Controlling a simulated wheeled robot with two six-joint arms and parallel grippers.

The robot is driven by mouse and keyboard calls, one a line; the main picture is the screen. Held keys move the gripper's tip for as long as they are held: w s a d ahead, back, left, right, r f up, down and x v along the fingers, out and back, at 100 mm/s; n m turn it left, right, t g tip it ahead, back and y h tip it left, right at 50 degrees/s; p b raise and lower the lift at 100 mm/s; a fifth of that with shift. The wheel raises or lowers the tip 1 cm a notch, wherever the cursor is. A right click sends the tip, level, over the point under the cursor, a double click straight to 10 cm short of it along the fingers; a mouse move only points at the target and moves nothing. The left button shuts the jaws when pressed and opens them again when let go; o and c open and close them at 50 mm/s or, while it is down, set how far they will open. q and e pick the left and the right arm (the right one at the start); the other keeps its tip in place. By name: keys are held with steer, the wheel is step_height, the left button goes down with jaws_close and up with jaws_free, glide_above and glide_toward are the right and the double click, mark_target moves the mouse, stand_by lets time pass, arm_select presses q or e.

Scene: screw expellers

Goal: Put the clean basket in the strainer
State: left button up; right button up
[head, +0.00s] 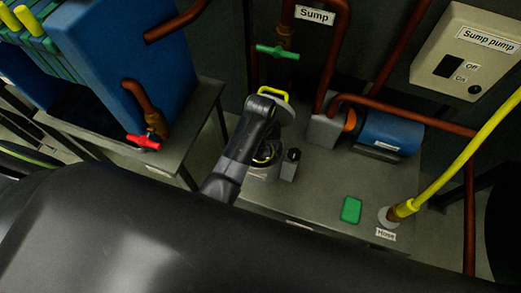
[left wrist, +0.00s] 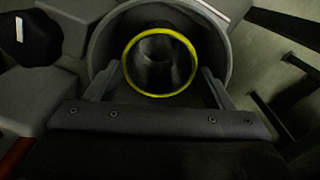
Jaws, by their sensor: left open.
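The grey strainer (head: 262,172) stands on the table under my left arm in the head view. In the left wrist view its wide round grey rim (left wrist: 98,42) surrounds the basket's yellow ring (left wrist: 160,94). The basket looks to be inside the strainer's mouth; how deep it sits I cannot tell. A little of the yellow ring also shows in the head view. My left gripper (left wrist: 160,72) is open over the mouth, one finger on each side of the ring, with no grip visible. In the head view my arm hides much of the strainer. My right gripper is not in view.
A black knob (head: 293,154) stands close right of the strainer. A blue pump (head: 390,134), a green block (head: 351,210) and a yellow hose (head: 455,165) are to the right.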

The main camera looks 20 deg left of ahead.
arm_select(q)
step_height(320, 180, up, 6)
steer(key=shift+f+p, duration=0.2)
steer(key=shift+p, duration=0.25)
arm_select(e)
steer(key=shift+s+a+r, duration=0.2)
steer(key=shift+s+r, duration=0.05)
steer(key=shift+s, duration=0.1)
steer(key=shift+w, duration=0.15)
arm_select(q)
steer(key=shift+s+f, duration=0.1)
